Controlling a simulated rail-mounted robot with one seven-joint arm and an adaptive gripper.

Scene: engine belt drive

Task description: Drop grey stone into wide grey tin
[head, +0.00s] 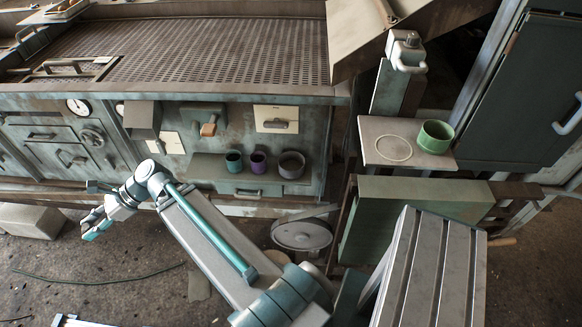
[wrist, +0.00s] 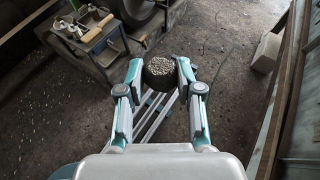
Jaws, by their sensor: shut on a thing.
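The grey stone (wrist: 160,72) shows in the wrist view as a round, dark body with a speckled light top, between my fingertips. My gripper (wrist: 160,80) is shut on it. In the head view my gripper (head: 92,222) hangs over open floor at the far left, and the stone cannot be made out there. The wide grey tin (head: 291,165) stands on a ledge of the machine front in the head view, upright and open at the top. My gripper is well to the left of the tin and apart from it.
A narrow teal tin (head: 233,161) and a purple tin (head: 258,162) stand left of the wide tin. A green pot (head: 435,137) sits on a small shelf (head: 385,128) at the right. A pale block (head: 30,221) lies on the floor at the left.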

